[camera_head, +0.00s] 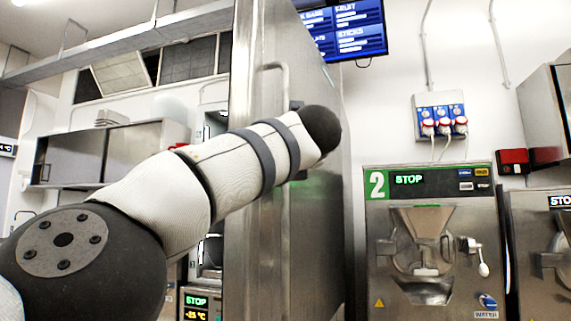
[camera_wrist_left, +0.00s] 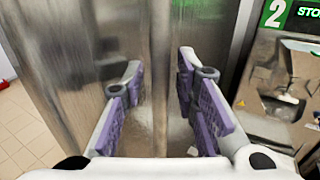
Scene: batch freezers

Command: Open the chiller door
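The chiller door (camera_head: 257,200) is a tall brushed-steel panel in the middle of the head view. A slim bar handle (camera_head: 286,82) shows on it above my left arm, which covers part of it. My left gripper is hidden behind the arm's end in the head view. In the left wrist view my left gripper (camera_wrist_left: 156,92) is open, with its purple-padded fingers apart. A vertical metal strip (camera_wrist_left: 160,60) runs between the fingers, and I cannot tell if it is the handle or a door edge. Neither finger visibly clamps it. My right gripper is not in view.
A batch freezer marked 2 (camera_head: 425,270) stands right of the door, with another machine (camera_head: 545,240) at the right edge. Steel wall cabinets (camera_head: 110,155) hang at the left. A blue menu screen (camera_head: 350,30) is above. Tiled floor (camera_wrist_left: 20,125) shows at left in the wrist view.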

